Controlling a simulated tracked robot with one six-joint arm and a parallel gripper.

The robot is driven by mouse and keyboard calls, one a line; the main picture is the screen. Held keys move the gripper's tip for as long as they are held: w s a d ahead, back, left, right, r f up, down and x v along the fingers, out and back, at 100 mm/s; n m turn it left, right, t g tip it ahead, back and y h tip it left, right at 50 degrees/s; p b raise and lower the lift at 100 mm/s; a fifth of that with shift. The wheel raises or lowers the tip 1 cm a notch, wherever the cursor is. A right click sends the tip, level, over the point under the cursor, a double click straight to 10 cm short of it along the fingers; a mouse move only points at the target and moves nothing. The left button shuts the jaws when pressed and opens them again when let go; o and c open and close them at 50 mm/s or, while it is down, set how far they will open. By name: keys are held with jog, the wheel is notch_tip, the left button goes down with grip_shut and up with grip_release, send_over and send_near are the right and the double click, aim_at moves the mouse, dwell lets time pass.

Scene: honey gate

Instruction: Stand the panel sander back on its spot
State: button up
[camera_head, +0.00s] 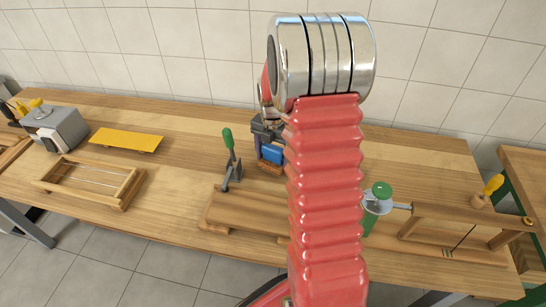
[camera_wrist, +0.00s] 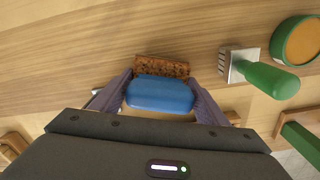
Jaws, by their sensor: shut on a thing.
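The panel sander has a blue body (camera_head: 272,154) on a brown, rough-looking base, and it is partly covered by my red arm in the head view. My gripper (camera_head: 266,143) is shut on it from above. In the wrist view, the blue body (camera_wrist: 160,94) sits between my two purple-grey fingers, with the brown base (camera_wrist: 162,67) showing beyond it. It looks roughly level. I cannot tell whether its base touches the bench or hangs just above it. No marked spot for the sander can be made out.
A yellow panel (camera_head: 127,140), wooden frame (camera_head: 92,181) and grey box (camera_head: 55,128) are left. Bench between is bare.

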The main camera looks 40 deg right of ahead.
aim_at(273, 147)
jog(key=shift+f, duration=0.85)
dwell(0.3)
jog(key=o, duration=1.4)
jog(key=shift+r, duration=0.1)
jog(key=shift+r, duration=3.9)
